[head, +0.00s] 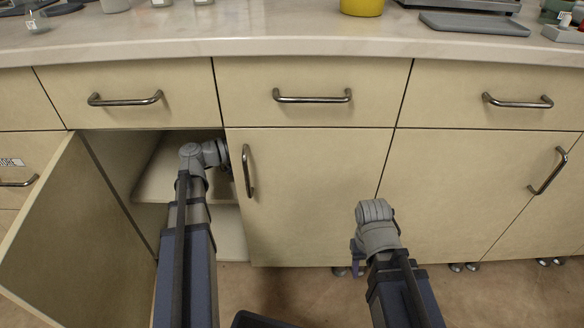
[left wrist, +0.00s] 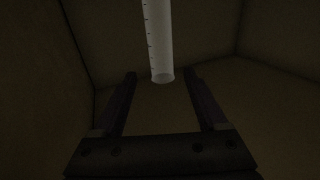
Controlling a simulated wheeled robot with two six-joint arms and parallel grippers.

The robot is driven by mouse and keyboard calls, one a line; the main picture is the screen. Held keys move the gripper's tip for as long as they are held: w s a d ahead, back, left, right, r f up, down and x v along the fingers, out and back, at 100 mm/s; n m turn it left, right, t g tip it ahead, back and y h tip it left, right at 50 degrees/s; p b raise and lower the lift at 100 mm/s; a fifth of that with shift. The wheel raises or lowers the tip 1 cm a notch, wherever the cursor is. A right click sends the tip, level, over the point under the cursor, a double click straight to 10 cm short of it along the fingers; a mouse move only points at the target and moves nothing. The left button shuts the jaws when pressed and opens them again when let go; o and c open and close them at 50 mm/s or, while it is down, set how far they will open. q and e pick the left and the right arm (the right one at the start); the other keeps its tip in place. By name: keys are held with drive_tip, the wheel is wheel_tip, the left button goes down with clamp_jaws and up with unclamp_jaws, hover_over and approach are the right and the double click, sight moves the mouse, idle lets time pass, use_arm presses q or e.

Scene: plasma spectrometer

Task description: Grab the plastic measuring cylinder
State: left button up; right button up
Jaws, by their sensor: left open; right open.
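The plastic measuring cylinder (left wrist: 158,40) shows in the left wrist view as a pale, translucent tube with dark graduation marks. It reaches from the top edge to a round end near the middle. My left gripper (left wrist: 160,76) is open, with one finger on each side of the cylinder's round end in the picture. I see no contact, and the depth between them is hard to judge in the dark. In the head view my left arm reaches into the open cabinet, which hides its gripper and the cylinder. My right gripper (head: 357,258) is open, low before the closed cabinet fronts, mostly hidden by its arm.
The open cabinet door (head: 70,225) stands out at the left. A shelf (head: 165,180) shows inside the cabinet. A closed door (head: 300,190) is just right of my left arm. The countertop (head: 280,38) above holds a yellow container (head: 362,7) and a grey flat device (head: 474,23).

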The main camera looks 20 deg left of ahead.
use_arm(q)
drive_tip(key=x, duration=0.5)
drive_tip(key=shift+a+r, duration=0.15)
drive_tip(key=shift+r, duration=0.1)
clamp_jaws()
idle(0.5)
